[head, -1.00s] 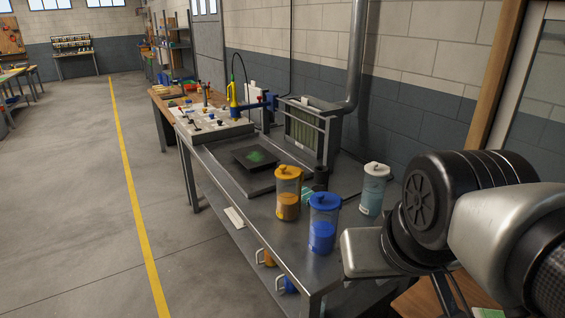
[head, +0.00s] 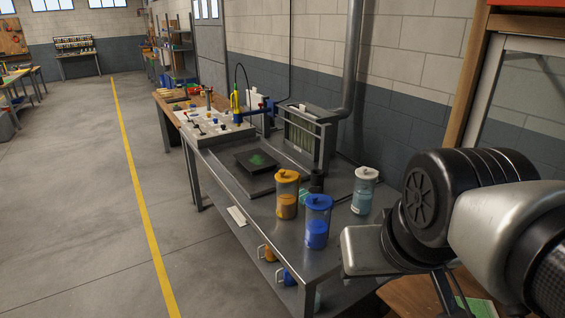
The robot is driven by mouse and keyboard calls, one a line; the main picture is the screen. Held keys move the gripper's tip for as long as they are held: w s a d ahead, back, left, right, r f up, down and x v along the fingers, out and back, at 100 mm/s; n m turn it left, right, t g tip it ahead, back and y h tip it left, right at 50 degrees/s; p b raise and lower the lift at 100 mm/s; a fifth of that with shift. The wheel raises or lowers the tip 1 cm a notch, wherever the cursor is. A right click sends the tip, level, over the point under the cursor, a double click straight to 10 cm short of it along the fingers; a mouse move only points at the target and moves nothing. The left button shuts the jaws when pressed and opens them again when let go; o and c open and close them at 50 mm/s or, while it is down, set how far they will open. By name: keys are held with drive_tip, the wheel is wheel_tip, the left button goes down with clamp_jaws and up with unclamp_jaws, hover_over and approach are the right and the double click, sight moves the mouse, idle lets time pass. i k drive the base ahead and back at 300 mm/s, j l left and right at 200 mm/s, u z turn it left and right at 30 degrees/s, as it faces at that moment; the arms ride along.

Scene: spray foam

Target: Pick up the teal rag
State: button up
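A small patch of teal (head: 304,196), likely the rag, shows on the metal workbench (head: 262,213). It lies behind and between an orange-lidded jar (head: 287,196) and a blue-lidded jar (head: 318,222), which hide most of it. Its full shape cannot be told. My arm fills the right side of the head view, to the right of the bench's near end. My gripper's fingers do not show.
A white-lidded jar (head: 364,190) with pale blue content and a black cup (head: 317,180) stand near the teal patch. A dark plate with green powder (head: 255,160) lies farther back. A grey filter box (head: 307,138) stands by the wall. Open floor lies left.

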sight(303, 193)
drive_tip(key=k+z, duration=0.1)
drive_tip(key=z, duration=0.25)
drive_tip(key=k+z, duration=0.1)
drive_tip(key=z, duration=0.2)
drive_tip(key=k+l+z, duration=0.1)
drive_tip(key=z, duration=0.25)
drive_tip(key=i+j+z, duration=0.1)
drive_tip(key=j+z, duration=0.15)
drive_tip(key=z, duration=0.25)
drive_tip(key=j+z, duration=0.3)
drive_tip(key=z, duration=0.2)
drive_tip(key=j, duration=4.55)
